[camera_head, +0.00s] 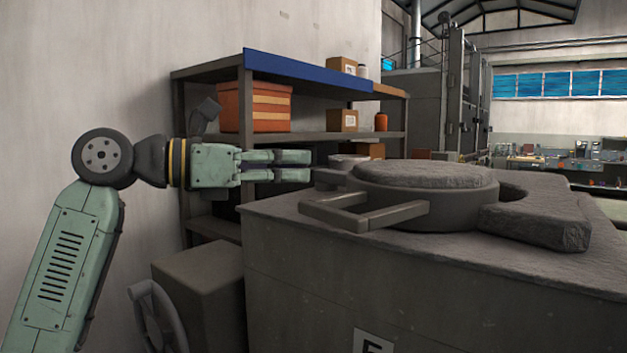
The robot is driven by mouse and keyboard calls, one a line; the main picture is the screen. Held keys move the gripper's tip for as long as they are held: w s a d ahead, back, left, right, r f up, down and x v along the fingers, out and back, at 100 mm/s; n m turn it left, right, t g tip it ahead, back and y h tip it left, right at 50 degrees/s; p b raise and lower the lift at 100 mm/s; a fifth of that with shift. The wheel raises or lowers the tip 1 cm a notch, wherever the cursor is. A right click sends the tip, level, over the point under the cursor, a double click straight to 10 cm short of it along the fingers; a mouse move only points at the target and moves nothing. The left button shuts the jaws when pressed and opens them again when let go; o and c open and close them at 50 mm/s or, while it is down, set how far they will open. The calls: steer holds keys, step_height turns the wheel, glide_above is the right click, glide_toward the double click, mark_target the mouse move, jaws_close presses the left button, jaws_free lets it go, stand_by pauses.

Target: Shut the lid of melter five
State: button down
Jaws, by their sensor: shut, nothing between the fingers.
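The melter (330,270) is a large grey block with a rough top; a white label, cut off by the lower picture edge, shows part of a character. A round, rough-topped lid (425,176) lies flat on top, within or on a dark round rim (450,205). A dark bar handle (365,215) sticks out from the rim's front left. My gripper (308,165) is shut and empty, pointing right, just left of the lid and roughly level with it. A short dark bar lies close to its fingertips; I cannot tell whether they touch.
A thick slab with a curved edge (540,220) lies on the melter's right side. Behind my gripper stands a shelf (300,70) with an orange crate (268,107) and cardboard boxes (343,120). A dark box (205,300) and a handwheel (155,315) stand at the lower left.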

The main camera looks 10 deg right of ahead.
mark_target(380, 192)
steer(key=w+a+f+t+y, duration=0.1)
steer(key=w+a+f+y, duration=0.1)
steer(key=a+y, duration=0.15)
steer(key=shift+n+h, duration=0.3)
steer(key=shift+h, duration=0.15)
steer(key=p+x, duration=0.5)
steer(key=x, duration=0.8)
steer(key=shift+w+r, duration=0.1)
steer(key=shift+r, duration=0.05)
steer(key=shift+n+t+y, duration=0.3)
steer(key=shift+n+t, duration=0.3)
steer(key=d+b, duration=0.1)
steer(key=d, duration=0.1)
steer(key=d+b, duration=0.1)
steer(key=d, duration=0.1)
steer(key=d+b, duration=0.1)
steer(key=d, duration=0.1)
steer(key=shift+s+d+f, duration=0.2)
steer(key=shift+s+d, duration=0.2)
steer(key=shift+d+r+t, duration=0.25)
steer(key=shift+d+t, duration=0.05)
steer(key=shift+d, duration=0.1)
steer(key=shift+a, duration=0.1)
